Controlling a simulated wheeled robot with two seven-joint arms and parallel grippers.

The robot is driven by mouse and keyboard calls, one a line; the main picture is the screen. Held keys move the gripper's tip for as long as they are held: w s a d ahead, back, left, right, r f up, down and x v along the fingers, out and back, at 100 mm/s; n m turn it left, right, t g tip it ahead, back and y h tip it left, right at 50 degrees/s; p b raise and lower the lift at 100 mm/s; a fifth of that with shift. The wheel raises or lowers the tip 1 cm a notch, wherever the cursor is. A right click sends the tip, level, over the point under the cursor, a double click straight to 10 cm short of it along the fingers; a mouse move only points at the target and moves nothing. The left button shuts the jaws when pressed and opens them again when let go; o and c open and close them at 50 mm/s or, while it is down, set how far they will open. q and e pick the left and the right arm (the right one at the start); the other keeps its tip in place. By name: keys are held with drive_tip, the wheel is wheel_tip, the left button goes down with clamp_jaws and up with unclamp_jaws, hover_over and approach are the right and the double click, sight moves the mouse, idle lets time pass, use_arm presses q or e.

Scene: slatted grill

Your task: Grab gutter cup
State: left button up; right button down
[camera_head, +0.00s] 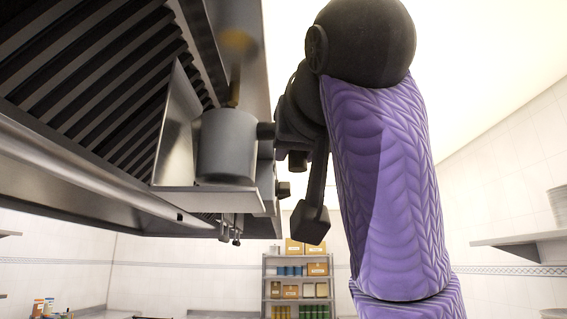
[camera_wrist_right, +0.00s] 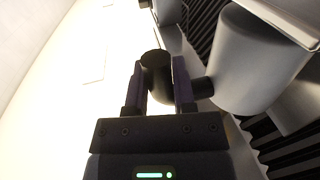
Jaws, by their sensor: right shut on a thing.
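The gutter cup (camera_head: 226,148) is a grey metal cylinder with a short dark side handle (camera_head: 266,131). It sits upright in an angled metal bracket (camera_head: 175,125) under the slatted hood. A brownish stream (camera_head: 235,85) comes down at the cup's mouth. My right gripper (camera_head: 285,135) is at the cup's right side, by the handle. In the right wrist view, the fingers (camera_wrist_right: 160,82) are shut on the dark handle, one on each side, and the cup (camera_wrist_right: 255,60) is just to the right. The cup's inside is hidden. My left gripper is not in view.
The slatted hood (camera_head: 90,70) fills the upper left, with its metal edge (camera_head: 100,185) close to the cup. A stocked shelf rack (camera_head: 297,282) stands far back. A wall shelf (camera_head: 520,240) is at the right. Open space lies below the hood.

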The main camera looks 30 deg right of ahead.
drive_tip(key=shift+r, duration=0.9)
drive_tip(key=b+v, duration=0.6)
drive_tip(key=v, duration=1.2)
